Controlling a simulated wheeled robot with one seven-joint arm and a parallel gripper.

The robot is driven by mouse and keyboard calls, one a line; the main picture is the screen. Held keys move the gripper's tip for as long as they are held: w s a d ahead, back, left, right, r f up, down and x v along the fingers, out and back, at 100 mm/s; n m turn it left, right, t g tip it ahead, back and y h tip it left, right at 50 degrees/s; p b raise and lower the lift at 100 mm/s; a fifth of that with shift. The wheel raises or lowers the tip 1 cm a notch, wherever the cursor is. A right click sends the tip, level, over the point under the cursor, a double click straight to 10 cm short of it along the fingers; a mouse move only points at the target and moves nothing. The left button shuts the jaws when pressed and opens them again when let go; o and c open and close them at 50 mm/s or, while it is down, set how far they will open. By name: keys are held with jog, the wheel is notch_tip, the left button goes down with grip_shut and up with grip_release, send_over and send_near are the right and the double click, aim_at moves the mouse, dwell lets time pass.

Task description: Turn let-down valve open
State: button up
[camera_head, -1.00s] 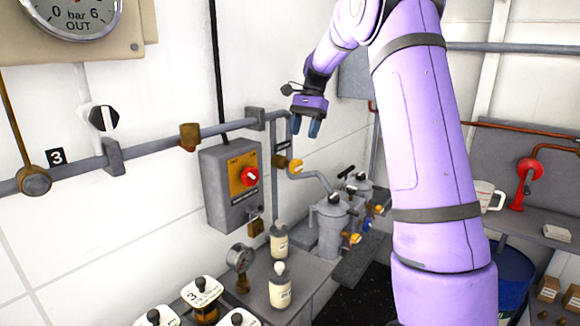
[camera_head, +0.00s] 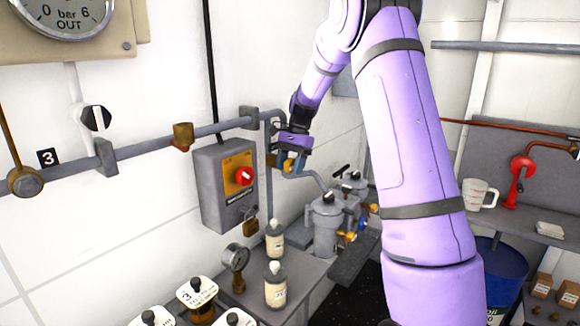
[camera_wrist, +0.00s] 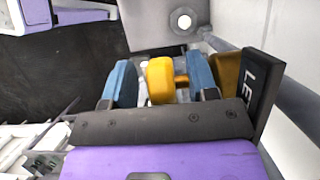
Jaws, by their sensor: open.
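The let-down valve shows in the wrist view as a yellow knob (camera_wrist: 160,82) on a short yellow stem, with a brass body (camera_wrist: 227,72) to its right. A dark plate (camera_wrist: 262,85) with partly visible white letters "LE" stands beside the body. My gripper (camera_wrist: 161,79) is open, with one blue finger on each side of the knob. Small gaps seem to show between fingers and knob; contact is not clear. In the head view my gripper (camera_head: 291,164) is at the pipe below the wall bracket and mostly hides the knob.
A grey switch box (camera_head: 212,190) with a red knob hangs left of my gripper. Below stand a lidded grey pot (camera_head: 326,222) and bottles (camera_head: 277,290) on a bench. A grey pipe (camera_head: 140,146) runs along the wall. A red valve (camera_head: 520,178) is far right.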

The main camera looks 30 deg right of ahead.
jog(key=shift+f, duration=0.1)
jog(key=c, duration=0.9)
